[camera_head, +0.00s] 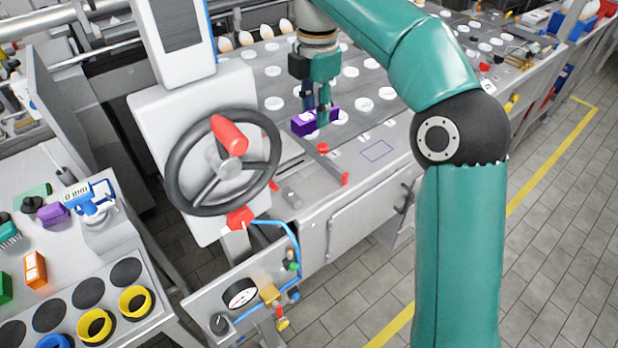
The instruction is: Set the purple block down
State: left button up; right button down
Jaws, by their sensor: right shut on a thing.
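The purple block (304,123), with a small white mark on its side, is between the fingers of my right gripper (323,115). The gripper points down and is shut on the block. The fingers hide part of the block. I cannot tell whether its underside touches the grey worktop or hangs just above it. A thin purple rectangle outline (377,151) is drawn on the worktop to the right of the block, and it is empty. My left gripper is not in view.
Rows of white round cups (362,104) are set in the worktop behind the block. A red-ended lever (332,164) lies just in front. A black handwheel (222,160) stands at left. My right arm crosses the right side.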

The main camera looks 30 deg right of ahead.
jog(key=b, duration=0.3)
send_over(314, 188)
notch_tip(314, 188, down, 14)
jog(key=shift+r, duration=0.2)
jog(key=shift+f, duration=2.4)
jog(key=shift+f, duration=0.15)
jog(key=c, duration=0.8)
grip_release()
jog(key=shift+c, duration=0.2)
jog(key=shift+s, duration=0.1)
notch_tip(314, 188, up, 12)
jog(key=p, duration=0.1)
jog(key=shift+p, duration=0.3)
